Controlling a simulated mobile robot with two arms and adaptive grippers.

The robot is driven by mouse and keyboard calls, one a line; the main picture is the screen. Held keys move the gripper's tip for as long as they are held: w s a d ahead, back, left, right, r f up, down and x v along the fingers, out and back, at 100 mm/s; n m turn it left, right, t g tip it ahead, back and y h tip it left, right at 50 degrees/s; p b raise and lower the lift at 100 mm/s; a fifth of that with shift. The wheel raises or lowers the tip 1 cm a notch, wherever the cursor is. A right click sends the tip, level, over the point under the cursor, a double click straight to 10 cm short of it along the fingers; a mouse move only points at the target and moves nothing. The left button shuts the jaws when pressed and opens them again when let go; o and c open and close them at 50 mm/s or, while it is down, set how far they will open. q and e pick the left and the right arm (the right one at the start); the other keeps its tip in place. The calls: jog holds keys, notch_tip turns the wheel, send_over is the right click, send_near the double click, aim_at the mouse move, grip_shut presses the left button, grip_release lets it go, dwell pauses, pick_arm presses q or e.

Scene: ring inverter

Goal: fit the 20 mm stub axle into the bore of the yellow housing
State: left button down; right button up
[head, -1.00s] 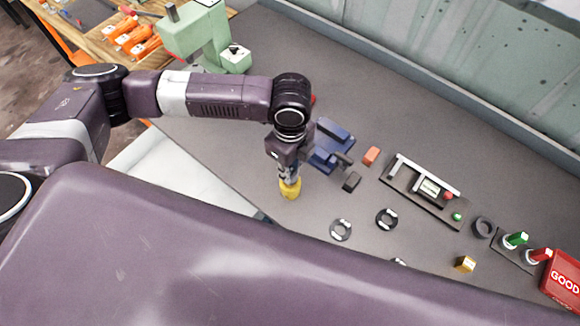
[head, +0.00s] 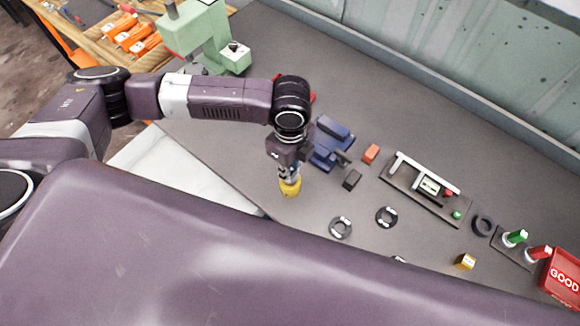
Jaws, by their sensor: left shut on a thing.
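The yellow housing (head: 290,188) stands on the grey bench near its front edge, left of the middle of the head view. My left gripper (head: 290,174) points down directly over it, its fingertips at the top of the housing. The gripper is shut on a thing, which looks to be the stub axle. The axle itself is hidden by the fingers and the housing, so I cannot tell how far it sits in the bore. My right gripper is not in view.
A blue fixture (head: 330,145) stands just behind my left gripper, with a dark block (head: 352,179) and a red block (head: 371,154) beside it. Dark rings (head: 341,227) lie to the right. Further right are a grey fixture (head: 425,190), a gold block (head: 464,262) and a red GOOD bin (head: 563,281).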

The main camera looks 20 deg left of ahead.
pick_arm(q)
jog(key=shift+f, duration=1)
jog(key=c, duration=1.8)
grip_release()
jog(key=shift+o, duration=0.2)
jog(key=shift+r, duration=0.15)
notch_tip(320, 180, up, 12)
jog(key=shift+f, duration=0.1)
jog(key=shift+s, duration=0.1)
